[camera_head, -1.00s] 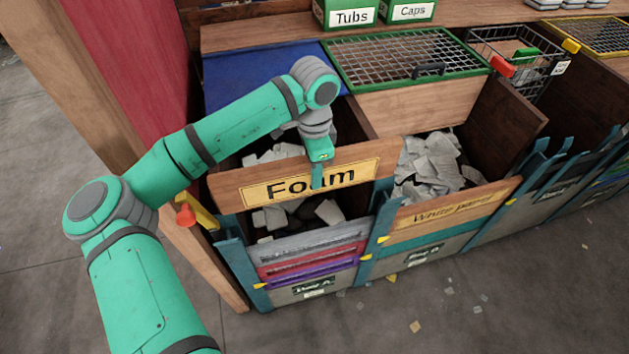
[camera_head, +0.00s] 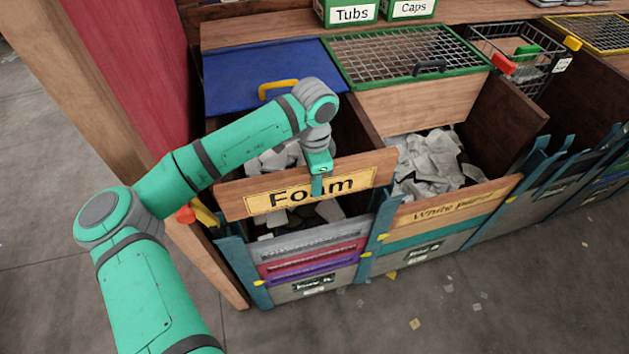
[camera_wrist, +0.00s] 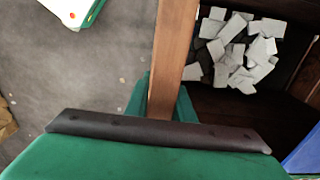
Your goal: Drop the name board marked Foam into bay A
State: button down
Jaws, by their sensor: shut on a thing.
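The Foam name board (camera_head: 236,207) is a wooden plank with a yellow plate lettered "Foam". My gripper (camera_head: 318,180) is shut on its upper edge near the middle and holds it across the front of bay A (camera_head: 313,284), above the stacked slats. A gap with pale scraps shows between the board and the top grey slat. Teal posts stand at both sides of the bay; the board's ends are near them, but I cannot tell whether they touch the slots. In the wrist view the board (camera_wrist: 172,50) runs away from my gripper (camera_wrist: 163,105), edge up.
Bay A's slats are grey (camera_head: 312,243), red and purple. To the right is a bay with a "White paper" board (camera_head: 450,208) and pale scraps. A blue lid (camera_head: 255,70) and a green-framed mesh lid (camera_head: 390,45) lie behind. A wooden post stands left.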

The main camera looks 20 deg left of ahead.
jog(key=shift+f, duration=8.95)
jog(key=shift+f, duration=0.25)
jog(key=shift+f, duration=0.5)
jog(key=c, duration=1.4)
grip_release()
jog(key=shift+c, duration=0.2)
